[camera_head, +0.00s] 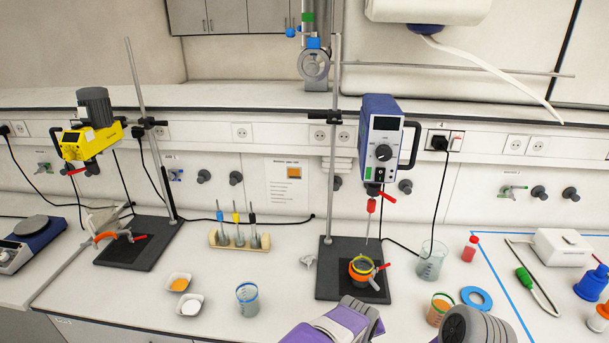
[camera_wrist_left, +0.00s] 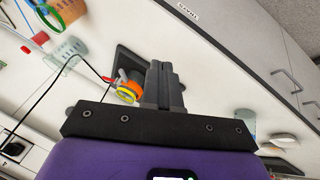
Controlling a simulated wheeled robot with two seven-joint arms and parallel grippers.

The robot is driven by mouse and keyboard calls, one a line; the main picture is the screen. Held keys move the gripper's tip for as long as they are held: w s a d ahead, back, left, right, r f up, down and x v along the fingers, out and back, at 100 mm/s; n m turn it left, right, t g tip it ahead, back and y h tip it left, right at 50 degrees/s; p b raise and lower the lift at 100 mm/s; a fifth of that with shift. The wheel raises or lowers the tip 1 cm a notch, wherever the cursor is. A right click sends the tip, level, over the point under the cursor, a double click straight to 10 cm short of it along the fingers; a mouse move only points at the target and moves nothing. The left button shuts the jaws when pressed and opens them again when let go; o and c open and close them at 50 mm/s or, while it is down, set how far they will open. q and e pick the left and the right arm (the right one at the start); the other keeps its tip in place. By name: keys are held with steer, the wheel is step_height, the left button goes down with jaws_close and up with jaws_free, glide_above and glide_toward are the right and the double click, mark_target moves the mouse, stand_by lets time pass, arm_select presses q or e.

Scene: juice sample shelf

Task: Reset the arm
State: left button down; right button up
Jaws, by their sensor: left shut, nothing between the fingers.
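My left gripper (camera_wrist_left: 164,72) is shut and empty in the left wrist view, its two dark fingers pressed together. Its purple and grey body (camera_head: 340,322) shows at the bottom edge of the head view, in front of the right-hand stirrer stand. A grey rounded part of my own arm is at the bottom, right of it. My right gripper is in neither view. In the head view a vessel with an orange and yellow rim (camera_head: 362,268) is clamped on the dark base (camera_head: 325,285) of that stand, under the blue and white stirrer (camera_head: 381,140).
A glass beaker (camera_head: 431,262), an orange-filled beaker (camera_head: 439,310) and a blue ring (camera_head: 476,298) are to the right. A blue-rimmed beaker (camera_head: 247,300) and two small dishes (camera_head: 179,283) are to the left. A yellow stirrer (camera_head: 92,140) stands farther left. The left front counter is clear.

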arm_select(q)
steer(key=s+a+f+g+b, duration=0.1)
steer(key=a+f, duration=0.8)
steer(key=f, duration=0.2)
steer(key=s+a+f+g+b, duration=0.1)
steer(key=a+f+g+b, duration=0.1)
steer(key=a+f, duration=0.8)
steer(key=s+a+f+g+h+b, duration=0.1)
steer(key=s+a+f, duration=0.3)
steer(key=s+f, duration=0.7)
steer(key=s+b, duration=0.1)
steer(key=s, duration=0.3)
steer(key=shift+a+f+b, duration=0.3)
steer(key=shift+a+f, duration=0.05)
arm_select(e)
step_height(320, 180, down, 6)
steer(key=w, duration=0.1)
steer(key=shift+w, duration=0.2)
